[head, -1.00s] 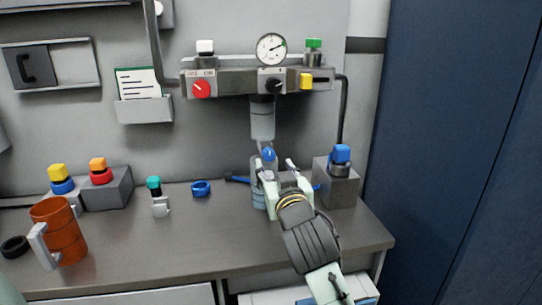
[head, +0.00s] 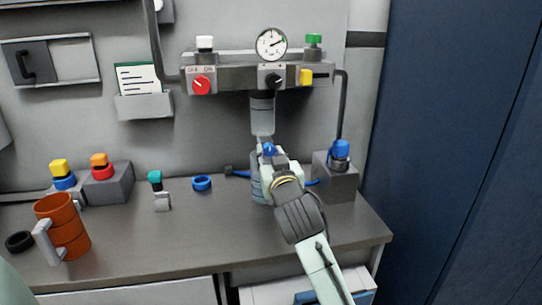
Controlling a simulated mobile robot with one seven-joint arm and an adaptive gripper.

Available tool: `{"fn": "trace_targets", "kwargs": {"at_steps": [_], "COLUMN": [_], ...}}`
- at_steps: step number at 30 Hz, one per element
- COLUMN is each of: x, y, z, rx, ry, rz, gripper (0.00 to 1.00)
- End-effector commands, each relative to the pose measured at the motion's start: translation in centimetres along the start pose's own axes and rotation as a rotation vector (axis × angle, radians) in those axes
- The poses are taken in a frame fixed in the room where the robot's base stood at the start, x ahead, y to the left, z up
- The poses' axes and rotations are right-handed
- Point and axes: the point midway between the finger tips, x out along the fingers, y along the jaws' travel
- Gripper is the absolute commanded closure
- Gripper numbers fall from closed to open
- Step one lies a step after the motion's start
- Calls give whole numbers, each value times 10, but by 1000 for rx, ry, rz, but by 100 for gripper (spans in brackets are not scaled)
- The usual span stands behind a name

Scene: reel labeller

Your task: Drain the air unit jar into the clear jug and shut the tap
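The air unit jar (head: 262,116), a grey translucent cylinder, hangs under the grey air unit. Below it is the small blue tap (head: 269,149). The clear jug (head: 258,190), bluish and ringed, stands on the bench below the jar, partly hidden behind my gripper. My gripper (head: 270,154) is right at the blue tap, its fingers overlapping the tap in the picture. I cannot tell whether the fingers touch or grip it, or which way the tap is turned. Any liquid in the jar or jug is too small to make out.
The air unit (head: 235,77) carries a gauge (head: 271,44), a red knob (head: 202,85) and a black knob (head: 273,81). A grey block with a blue cap (head: 340,149) stands right of my gripper. An orange mug (head: 62,224) is far left. The bench front centre (head: 150,255) is clear.

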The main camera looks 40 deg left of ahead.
Motion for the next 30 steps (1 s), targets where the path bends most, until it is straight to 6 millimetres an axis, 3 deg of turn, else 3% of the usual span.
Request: {"fn": "trace_targets", "kwargs": {"at_steps": [12,23,30], "x": [0,0,0], "y": [0,0,0], "z": [0,1,2], "rx": [0,-58,-220], "ry": [0,0,1], "rz": [0,0,0], "gripper": [100,100,100]}}
